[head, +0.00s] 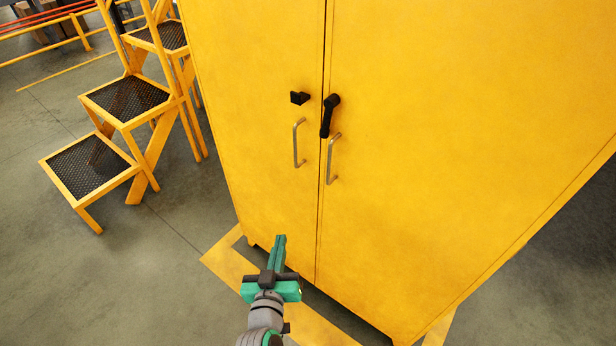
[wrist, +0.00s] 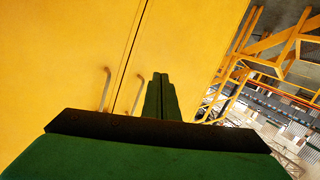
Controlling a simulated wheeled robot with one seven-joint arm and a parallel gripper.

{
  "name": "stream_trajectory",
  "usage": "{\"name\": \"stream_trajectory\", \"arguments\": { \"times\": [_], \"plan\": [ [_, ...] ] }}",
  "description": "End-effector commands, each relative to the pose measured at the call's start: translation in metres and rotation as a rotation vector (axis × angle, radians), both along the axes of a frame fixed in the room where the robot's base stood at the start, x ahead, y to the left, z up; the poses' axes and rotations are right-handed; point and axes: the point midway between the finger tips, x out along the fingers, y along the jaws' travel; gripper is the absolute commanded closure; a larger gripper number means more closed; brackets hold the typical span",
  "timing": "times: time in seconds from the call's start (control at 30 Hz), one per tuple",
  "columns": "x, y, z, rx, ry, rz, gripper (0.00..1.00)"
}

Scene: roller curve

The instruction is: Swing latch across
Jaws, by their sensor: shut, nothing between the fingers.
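The latch (head: 329,115) is a black lever on the right door of a tall yellow cabinet (head: 440,120). It hangs down, slightly tilted, from its pivot at the upper end. A small black catch block (head: 299,98) sits on the left door, across the seam and apart from the lever. My gripper (head: 281,240) is green, shut and empty, low in front of the left door, below and left of the latch. In the wrist view its closed fingers (wrist: 160,80) point toward the cabinet. The latch does not show in the wrist view.
Two metal bar handles, the left (head: 297,143) and the right (head: 332,158), stick out just below the latch and catch. Yellow step stools (head: 125,100) stand on the floor at the left. The floor (head: 120,270) left of my arm is clear.

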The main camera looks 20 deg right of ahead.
Motion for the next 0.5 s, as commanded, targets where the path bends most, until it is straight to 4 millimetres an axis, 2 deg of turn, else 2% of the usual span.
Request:
{"name": "stream_trajectory", "arguments": {
  "times": [0.07, 0.27, 0.37, 0.5],
  "plan": [
    [0.005, -0.018, 0.008, 0.111, -0.035, -0.031, 1.0],
    [0.017, -0.079, 0.045, 0.605, -0.201, -0.112, 1.0],
    [0.018, -0.107, 0.07, 0.861, -0.298, -0.128, 1.0],
    [0.012, -0.14, 0.113, 1.198, -0.432, -0.107, 1.0]
  ]
}}
